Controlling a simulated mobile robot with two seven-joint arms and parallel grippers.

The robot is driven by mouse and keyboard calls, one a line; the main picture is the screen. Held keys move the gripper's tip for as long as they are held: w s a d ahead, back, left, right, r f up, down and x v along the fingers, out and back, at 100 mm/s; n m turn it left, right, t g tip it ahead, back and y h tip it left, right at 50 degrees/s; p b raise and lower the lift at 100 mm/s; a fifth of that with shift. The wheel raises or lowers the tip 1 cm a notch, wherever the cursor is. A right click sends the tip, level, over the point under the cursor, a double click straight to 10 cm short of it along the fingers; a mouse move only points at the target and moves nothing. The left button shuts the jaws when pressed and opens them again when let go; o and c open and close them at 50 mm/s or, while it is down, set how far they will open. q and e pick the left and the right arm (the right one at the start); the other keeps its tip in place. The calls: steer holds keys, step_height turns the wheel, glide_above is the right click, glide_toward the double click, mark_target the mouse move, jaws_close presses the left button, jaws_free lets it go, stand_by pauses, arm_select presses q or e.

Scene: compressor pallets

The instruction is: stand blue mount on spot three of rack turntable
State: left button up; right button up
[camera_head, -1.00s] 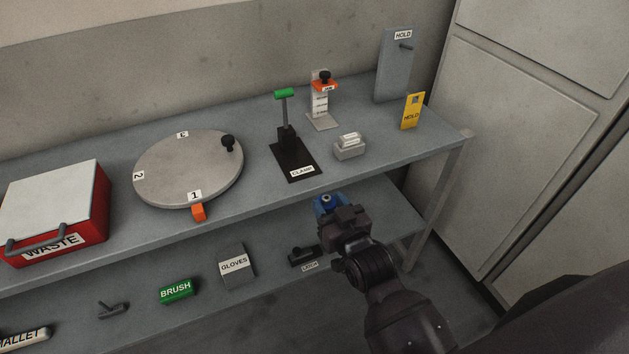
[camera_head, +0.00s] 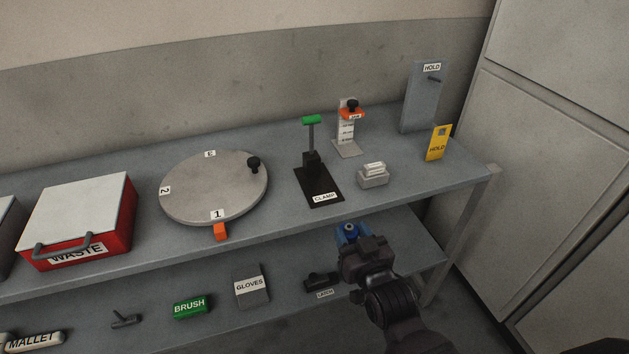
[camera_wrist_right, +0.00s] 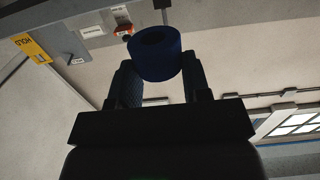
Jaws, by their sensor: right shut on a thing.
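The blue mount (camera_head: 350,231) is held in my right gripper (camera_head: 357,243), in front of the rack's upper shelf edge at the right. In the right wrist view the blue mount (camera_wrist_right: 156,53) is a round ring-like piece with a hole, between the two fingers of the right gripper (camera_wrist_right: 160,80). The turntable (camera_head: 205,190) is a grey disc on the upper shelf, left of the gripper. Its label 1 (camera_head: 217,214) faces the front, label 2 (camera_head: 165,190) is at the left and label 3 (camera_head: 210,154) is at the back. My left gripper is not in view.
An orange tab (camera_head: 221,232) sits at the turntable's front. The black clamp (camera_head: 318,184) with green handle stands between turntable and small grey block (camera_head: 373,178). A red waste box (camera_head: 120,230) is at left. Gloves (camera_head: 251,288) and brush (camera_head: 190,305) lie on the lower shelf.

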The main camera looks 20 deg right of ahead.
steer(key=shift+f, duration=0.25)
steer(key=shift+r, duration=0.2)
steer(key=shift+w, duration=0.1)
steer(key=b, duration=0.1)
glide_toward(322, 192)
steer(key=w+r, duration=0.2)
steer(key=w, duration=0.1)
steer(key=w+r, duration=0.1)
steer(key=w, duration=0.1)
steer(key=shift+a+r, duration=0.1)
steer(key=shift+w+b, duration=0.35)
steer(key=shift+w, duration=2.2)
steer(key=shift+f, duration=0.3)
